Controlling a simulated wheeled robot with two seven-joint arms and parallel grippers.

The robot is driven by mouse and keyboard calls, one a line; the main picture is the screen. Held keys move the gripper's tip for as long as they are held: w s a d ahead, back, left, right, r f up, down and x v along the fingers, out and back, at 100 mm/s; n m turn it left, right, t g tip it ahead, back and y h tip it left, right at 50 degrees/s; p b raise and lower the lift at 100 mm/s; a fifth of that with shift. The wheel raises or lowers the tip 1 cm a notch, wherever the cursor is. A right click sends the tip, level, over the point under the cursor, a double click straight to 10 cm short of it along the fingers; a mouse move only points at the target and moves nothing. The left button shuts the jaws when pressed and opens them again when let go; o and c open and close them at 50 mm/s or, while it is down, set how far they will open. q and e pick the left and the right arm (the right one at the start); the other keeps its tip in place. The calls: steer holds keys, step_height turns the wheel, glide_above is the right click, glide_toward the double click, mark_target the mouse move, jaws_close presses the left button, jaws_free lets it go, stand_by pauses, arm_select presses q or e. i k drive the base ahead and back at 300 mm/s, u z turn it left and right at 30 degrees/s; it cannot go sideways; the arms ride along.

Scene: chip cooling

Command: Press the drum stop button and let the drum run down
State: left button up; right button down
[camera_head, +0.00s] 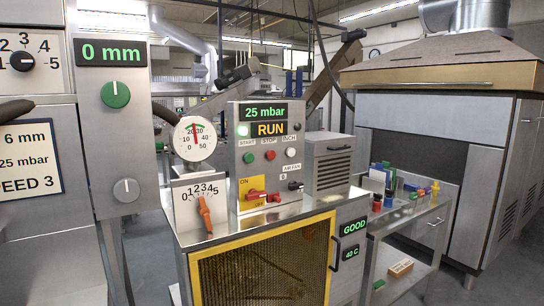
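The red STOP button (270,155) sits on the grey control panel (238,178), between the green START button (248,157) and the white INCH button (291,152). Above them a display reads 25 mbar (263,113) and a second display reads RUN (270,129). Neither of my grippers is in view.
A round gauge (195,138) and an orange lever on a 0–5 scale (205,214) are left of the panel. A red switch on a yellow plate (256,195) sits under the buttons. Displays read GOOD (354,228) and 40 C (351,253). A cluttered bench (424,212) stands right.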

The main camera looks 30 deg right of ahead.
mark_target(271, 154)
steer(key=k, duration=0.65)
steer(key=z, duration=0.65)
steer(key=i, duration=1.8)
steer(key=u, duration=0.5)
